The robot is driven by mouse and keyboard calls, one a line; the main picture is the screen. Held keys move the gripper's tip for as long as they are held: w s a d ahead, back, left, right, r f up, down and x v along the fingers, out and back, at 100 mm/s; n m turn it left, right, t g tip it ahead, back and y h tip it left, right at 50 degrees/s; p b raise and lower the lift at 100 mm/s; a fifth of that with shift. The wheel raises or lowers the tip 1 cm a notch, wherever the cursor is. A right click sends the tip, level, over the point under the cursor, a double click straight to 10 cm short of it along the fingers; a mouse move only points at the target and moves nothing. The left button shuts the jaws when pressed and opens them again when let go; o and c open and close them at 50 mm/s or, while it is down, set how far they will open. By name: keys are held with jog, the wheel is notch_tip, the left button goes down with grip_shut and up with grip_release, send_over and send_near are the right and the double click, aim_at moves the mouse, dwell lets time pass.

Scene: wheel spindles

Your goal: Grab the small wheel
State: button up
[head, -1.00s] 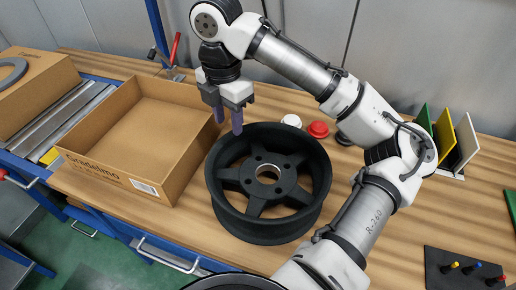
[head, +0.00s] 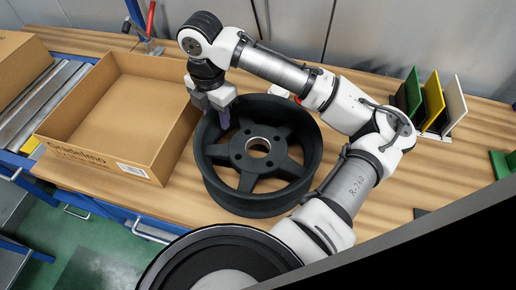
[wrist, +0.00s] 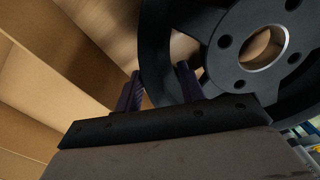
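A black five-spoke wheel (head: 257,188) lies flat on the wooden bench, with a metal-ringed hole at its hub. It is the only loose wheel I can make out. My gripper (head: 214,108) points down at the wheel's upper-left rim. Its purple fingers are apart. In the wrist view, the wheel's rim wall (wrist: 158,40) passes between the fingers of my gripper (wrist: 159,86), one outside the rim and one inside. I see no clear contact with the rim. The finger bases are partly hidden.
An open, empty cardboard box (head: 88,150) stands close to the left of the wheel. A rack of green, yellow and white plates (head: 432,105) stands at the right. A red-handled clamp (head: 150,20) is at the back left. Bare bench lies right of the wheel.

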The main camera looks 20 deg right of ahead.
jog(key=shift+f+p, duration=0.35)
jog(key=shift+f, duration=1.6)
grip_shut()
jog(key=shift+r, duration=0.1)
